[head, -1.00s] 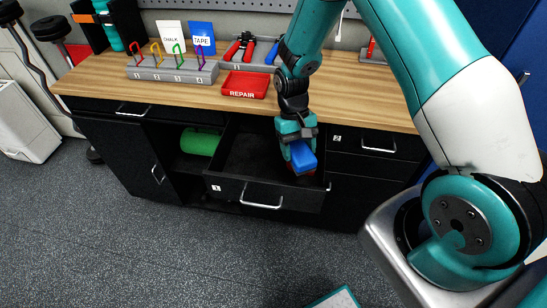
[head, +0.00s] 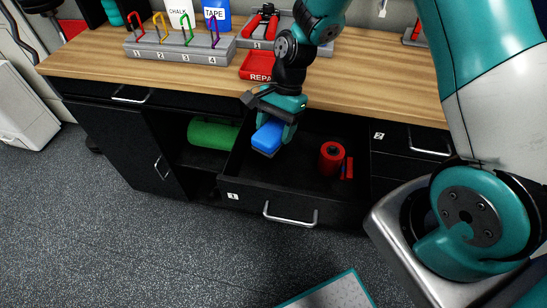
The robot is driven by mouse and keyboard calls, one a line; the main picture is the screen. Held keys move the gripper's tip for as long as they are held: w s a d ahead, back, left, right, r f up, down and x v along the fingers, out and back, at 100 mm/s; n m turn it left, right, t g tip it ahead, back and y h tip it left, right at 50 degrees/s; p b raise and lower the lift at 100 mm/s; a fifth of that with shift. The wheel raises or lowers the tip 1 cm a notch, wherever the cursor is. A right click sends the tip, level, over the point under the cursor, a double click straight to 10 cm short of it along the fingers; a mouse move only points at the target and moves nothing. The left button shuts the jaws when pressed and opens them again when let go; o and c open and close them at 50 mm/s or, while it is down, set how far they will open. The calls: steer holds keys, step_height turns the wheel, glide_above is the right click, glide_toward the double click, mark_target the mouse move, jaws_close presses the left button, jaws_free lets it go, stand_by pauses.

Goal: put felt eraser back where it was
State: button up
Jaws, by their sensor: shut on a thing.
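The blue felt eraser (head: 268,137) is held in my gripper (head: 272,128), inside or just above the left part of the open drawer labelled 1 (head: 268,208). My gripper is shut on it, with a teal finger showing on its right side. Whether the eraser touches the drawer floor cannot be told. A red cylinder (head: 331,157) and a smaller red item (head: 347,168) are in the right part of the drawer.
The wooden bench top (head: 90,62) holds a numbered rack with coloured hooks (head: 180,48) and a red REPAIR tray (head: 262,66). A green cylinder (head: 212,134) lies in the open compartment left of the drawer. Drawer 2 (head: 410,145) is closed.

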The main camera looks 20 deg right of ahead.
mark_target(277, 124)
step_height(277, 124, down, 11)
steer(key=shift+f, duration=0.2)
stand_by(0.3)
steer(key=shift+f, duration=0.2)
steer(key=o, duration=1.1)
steer(key=shift+r, duration=0.1)
steer(key=shift+c, duration=0.2)
steer(key=v, duration=1.1)
steer(key=shift+w+r+b, duration=0.1)
steer(key=shift+r+b, duration=0.1)
steer(key=shift+b, duration=0.15)
steer(key=r, duration=0.1)
steer(key=a+r+n, duration=0.1)
steer(key=r, duration=0.1)
steer(key=s+r+n, duration=0.1)
steer(key=r, duration=0.1)
steer(key=shift+s+a+r, duration=0.1)
steer(key=shift+a+r, duration=0.05)
steer(key=shift+a, duration=0.15)
steer(key=s+a+r+n+t, duration=0.1)
steer(key=s+a+r+n, duration=0.2)
steer(key=s+r+n, duration=0.5)
steer(key=s+a+r+n+t, duration=0.1)
steer(key=s+a+r+n, duration=0.2)
steer(key=s+r+n, duration=0.5)
steer(key=s+n, duration=0.1)
steer(key=s, duration=0.2)
steer(key=shift+s+a+r, duration=0.35)
steer(key=shift+s+r, duration=0.05)
